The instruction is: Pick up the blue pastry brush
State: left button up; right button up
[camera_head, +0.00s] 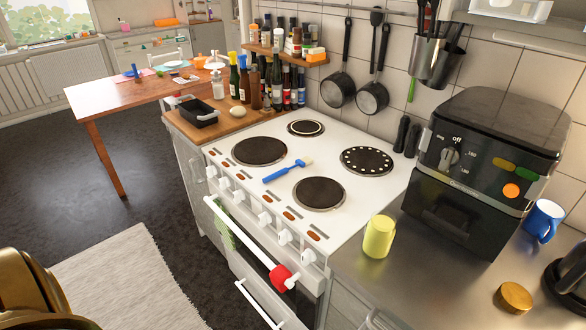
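The blue pastry brush (281,173) lies on the white cooker top (228,172), between the hot plates. Its blue handle points to the lower left and its pale bristle end to the upper right. It looks unobstructed, with nothing on top of it. Neither of my grippers shows in the head view. A gold-coloured part at the lower left corner looks like part of my own arm, but no fingers are visible there.
A yellow cup (379,237), black air fryer (482,160), blue mug (543,220) and wooden lid (514,297) stand on the right counter. Bottles (244,80) and a black tray (198,113) stand behind left. Pans (372,98) hang above. A red item (281,278) is on the oven rail.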

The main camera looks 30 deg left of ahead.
aim_at(305, 160)
jog(key=u, duration=1.25)
jog(key=j+z, duration=0.1)
jog(key=z, duration=0.7)
jog(key=i+j+z, duration=0.15)
jog(key=j+z, duration=0.8)
jog(key=j, duration=0.2)
